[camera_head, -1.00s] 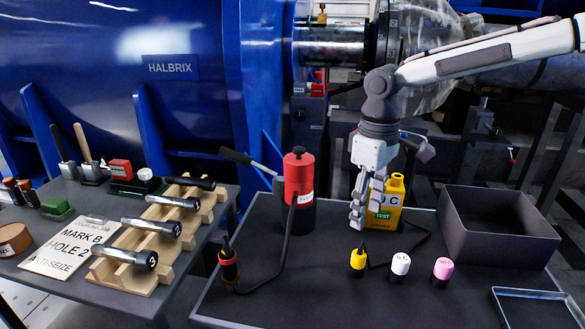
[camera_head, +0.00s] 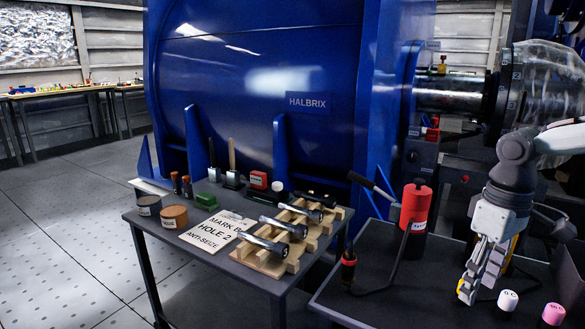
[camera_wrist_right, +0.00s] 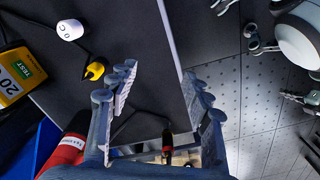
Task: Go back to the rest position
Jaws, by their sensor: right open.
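My right gripper (camera_head: 472,285) points down over the right-hand dark table (camera_head: 350,291), in front of and right of the red cylinder (camera_head: 415,205). In the right wrist view the gripper (camera_wrist_right: 163,85) has its fingers spread, with nothing held between them. Left of the fingers there, a yellow-topped piece (camera_wrist_right: 94,71), a white-capped piece (camera_wrist_right: 69,29) and a yellow tester (camera_wrist_right: 18,75) stand on the table. In the head view the gripper mostly covers the tester and the yellow-topped piece.
A white-capped (camera_head: 508,300) and a pink-capped piece (camera_head: 553,314) stand right of the gripper. The left table holds a wooden rack (camera_head: 263,262) with bolts, a sign (camera_head: 215,231) and tins (camera_head: 174,216). A blue motor housing (camera_head: 260,110) stands behind. The floor (camera_head: 80,220) at left looks clear.

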